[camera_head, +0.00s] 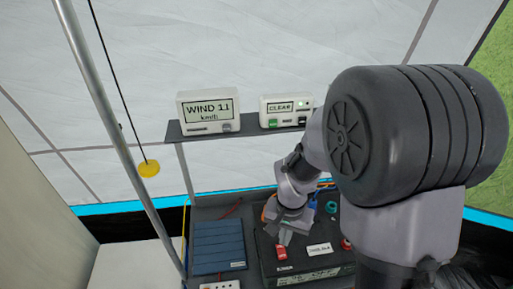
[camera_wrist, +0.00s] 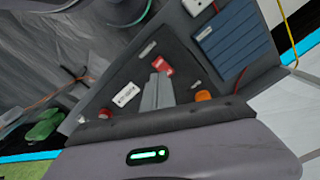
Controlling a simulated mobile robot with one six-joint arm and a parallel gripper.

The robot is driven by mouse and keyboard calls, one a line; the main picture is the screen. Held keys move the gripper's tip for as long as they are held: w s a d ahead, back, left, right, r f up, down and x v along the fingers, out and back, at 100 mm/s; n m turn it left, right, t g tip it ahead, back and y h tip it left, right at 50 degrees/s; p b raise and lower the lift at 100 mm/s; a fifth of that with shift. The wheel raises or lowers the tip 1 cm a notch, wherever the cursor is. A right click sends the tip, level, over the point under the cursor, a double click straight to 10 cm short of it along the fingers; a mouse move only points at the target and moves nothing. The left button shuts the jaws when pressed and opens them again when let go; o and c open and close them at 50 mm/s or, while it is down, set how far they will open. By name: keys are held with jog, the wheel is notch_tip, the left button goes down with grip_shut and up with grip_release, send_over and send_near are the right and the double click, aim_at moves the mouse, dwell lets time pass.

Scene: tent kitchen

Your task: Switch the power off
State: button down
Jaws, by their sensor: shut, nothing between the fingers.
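A black power box (camera_head: 305,266) stands on the lower shelf, and its top fills the middle of the wrist view (camera_wrist: 185,55). A small red switch (camera_head: 281,252) sits on its top near the front edge; it also shows in the wrist view (camera_wrist: 166,67). My gripper (camera_head: 285,239) is shut and empty, pointing down at the box right by the red switch. In the wrist view its fingertips (camera_wrist: 159,76) lie just beside the switch; I cannot tell whether they touch it. The switch's position cannot be read.
A blue ribbed panel (camera_head: 218,246) lies left of the box, with a white socket strip (camera_head: 220,285) in front. Red (camera_head: 345,244) and blue (camera_head: 331,207) knobs stand on the box. A shelf above carries wind (camera_head: 208,111) and "CLEAR" (camera_head: 286,110) displays. A yellow ball (camera_head: 149,168) hangs left.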

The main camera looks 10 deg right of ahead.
jog(key=s+a+r+t+y+b, duration=0.1)
jog(key=s+a+r+t+b, duration=0.1)
jog(key=s+r, duration=0.4)
jog(key=s+a+r+n+t+y+b, duration=0.1)
jog(key=s+r+t+b, duration=0.2)
jog(key=s+r, duration=0.4)
notch_tip(320, 180, up, 2)
jog(key=shift+a+r+n+t+b, duration=0.2)
jog(key=shift+a+n+t+b, duration=0.1)
jog(key=shift+a+b, duration=0.15)
jog(key=shift+w+d, duration=0.1)
